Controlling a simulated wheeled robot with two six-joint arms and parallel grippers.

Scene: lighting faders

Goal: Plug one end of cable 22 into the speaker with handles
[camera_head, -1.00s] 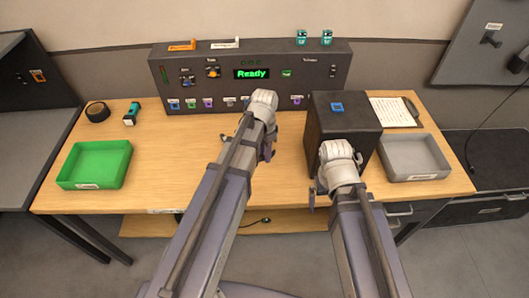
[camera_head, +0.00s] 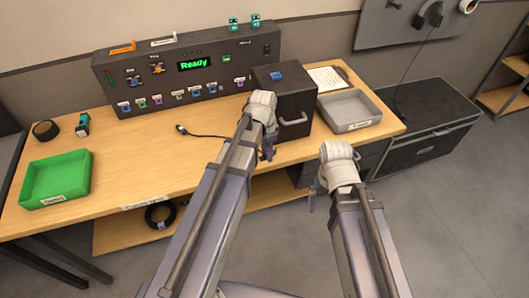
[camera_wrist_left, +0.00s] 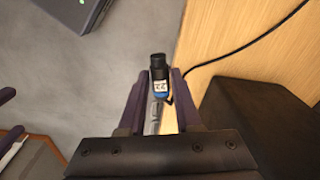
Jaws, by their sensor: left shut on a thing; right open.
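My left gripper (camera_head: 267,152) is in front of the front left side of a dark speaker box (camera_head: 285,98) with a metal handle on its side. In the left wrist view this gripper (camera_wrist_left: 160,88) is shut on a black and blue plug (camera_wrist_left: 159,78) with a small white label, probably 22. A thin black cable (camera_wrist_left: 240,47) runs from near the plug across the table. Its other plug (camera_head: 182,130) lies loose on the table. My right gripper (camera_head: 318,196) is open and empty, off the table's front edge. The speaker's socket is not clearly seen.
A dark console (camera_head: 185,75) reading Ready stands at the back, with several coloured sockets along its lower edge. A green tray (camera_head: 55,180) is at the left, a grey tray (camera_head: 348,112) right of the speaker. A coiled black cable (camera_head: 160,214) sits on the lower shelf.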

